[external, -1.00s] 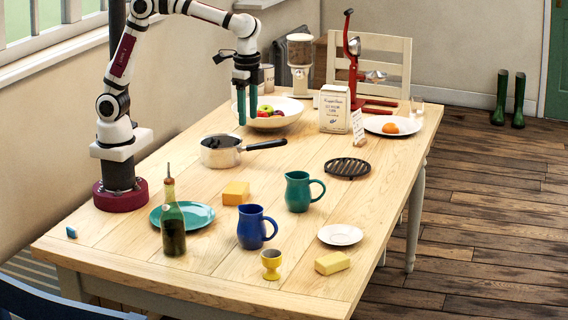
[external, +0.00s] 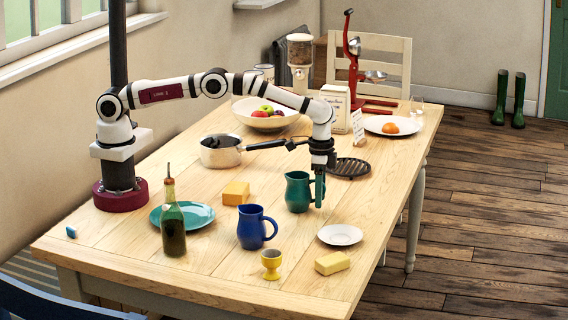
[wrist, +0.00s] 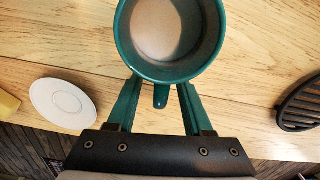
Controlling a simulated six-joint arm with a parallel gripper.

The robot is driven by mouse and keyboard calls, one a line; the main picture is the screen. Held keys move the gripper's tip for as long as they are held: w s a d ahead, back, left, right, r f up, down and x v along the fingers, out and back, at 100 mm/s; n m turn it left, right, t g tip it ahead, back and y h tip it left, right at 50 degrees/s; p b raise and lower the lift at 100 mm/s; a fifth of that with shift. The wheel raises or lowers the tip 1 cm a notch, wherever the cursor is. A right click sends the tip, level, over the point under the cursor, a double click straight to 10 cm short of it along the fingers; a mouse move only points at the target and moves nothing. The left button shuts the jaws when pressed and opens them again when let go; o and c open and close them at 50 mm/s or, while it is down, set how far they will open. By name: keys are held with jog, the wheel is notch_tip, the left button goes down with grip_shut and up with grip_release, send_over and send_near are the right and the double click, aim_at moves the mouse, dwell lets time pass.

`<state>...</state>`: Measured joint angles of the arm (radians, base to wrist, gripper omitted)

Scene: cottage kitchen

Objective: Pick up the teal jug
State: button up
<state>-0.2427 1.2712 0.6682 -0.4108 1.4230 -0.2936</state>
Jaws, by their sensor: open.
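The teal jug (external: 298,192) stands upright on the wooden table, right of the blue jug. In the wrist view I look down into the jug (wrist: 122,40), with its handle (wrist: 161,96) pointing toward my gripper. My gripper (wrist: 160,88) is open, with one teal finger on each side of the handle. In the external view my gripper (external: 319,190) points down at the jug's right side, where its fingers cover the handle. I cannot tell whether the fingers touch the jug.
A blue jug (external: 251,228), a white saucer (external: 340,235) and a black trivet (external: 349,168) stand around the teal jug. A saucepan (external: 219,152) is behind it to the left, with its handle reaching toward my arm. Bare table lies between these things.

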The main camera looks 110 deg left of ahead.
grip_shut()
dwell(1.4)
